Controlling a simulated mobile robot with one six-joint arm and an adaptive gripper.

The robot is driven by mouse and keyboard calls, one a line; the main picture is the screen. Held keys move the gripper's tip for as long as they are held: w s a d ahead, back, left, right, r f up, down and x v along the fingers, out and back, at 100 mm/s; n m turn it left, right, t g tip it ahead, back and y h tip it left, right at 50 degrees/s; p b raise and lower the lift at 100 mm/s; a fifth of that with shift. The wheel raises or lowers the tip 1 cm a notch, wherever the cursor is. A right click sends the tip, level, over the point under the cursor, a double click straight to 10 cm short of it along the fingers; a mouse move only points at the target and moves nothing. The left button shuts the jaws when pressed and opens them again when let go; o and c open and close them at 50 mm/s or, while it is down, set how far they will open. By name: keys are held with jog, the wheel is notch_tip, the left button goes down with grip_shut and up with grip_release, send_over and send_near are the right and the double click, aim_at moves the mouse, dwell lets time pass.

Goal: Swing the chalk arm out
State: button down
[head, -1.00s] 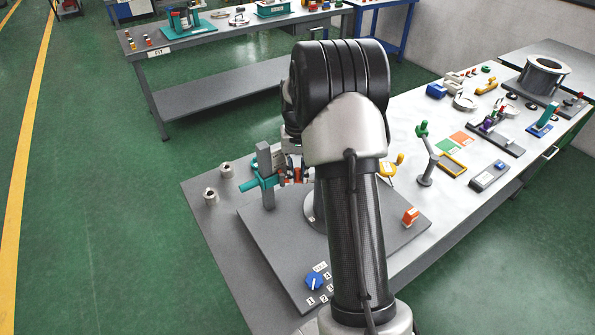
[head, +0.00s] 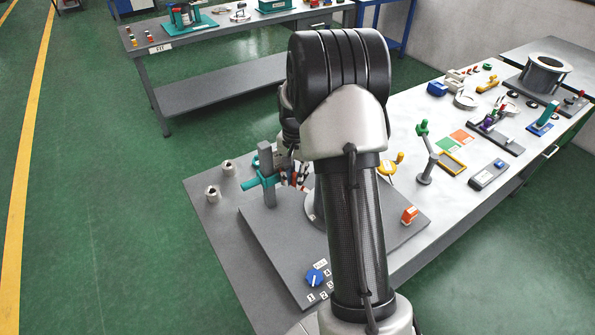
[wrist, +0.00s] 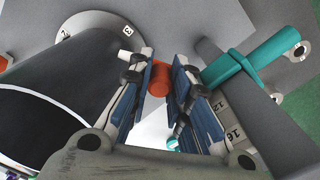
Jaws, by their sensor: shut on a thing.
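A grey upright post (head: 266,160) with a teal cross-piece (head: 252,183) stands on the grey base plate, left of my arm. In the wrist view the teal piece (wrist: 250,60) and a numbered grey bar (wrist: 228,118) lie right of the fingers. My gripper (head: 294,178) is beside the post; in the wrist view (wrist: 166,85) its blue pads are shut on a small orange-red cylinder (wrist: 160,76), seemingly part of the chalk arm. How it joins the post is hidden. A dark flanged cylinder (wrist: 45,95) is close left of the fingers, mostly hidden in the head view.
The grey base plate (head: 275,245) carries a blue knob (head: 315,277) with number labels and an orange block (head: 409,215). Two small metal cylinders (head: 213,193) stand at the bench's left edge. Fixtures crowd the bench's right side. Green floor lies open to the left.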

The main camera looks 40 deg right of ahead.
jog(key=shift+s+a+m+p, duration=0.1)
jog(key=shift+a+m+p, duration=0.3)
jog(key=shift+m, duration=1)
jog(key=shift+a+m+p, duration=0.1)
jog(key=shift+a+m, duration=0.6)
jog(key=shift+m, duration=0.7)
jog(key=c, duration=1.7)
grip_release()
jog(key=shift+a, duration=0.1)
notch_tip(320, 180, up, 12)
jog(key=shift+r, duration=0.1)
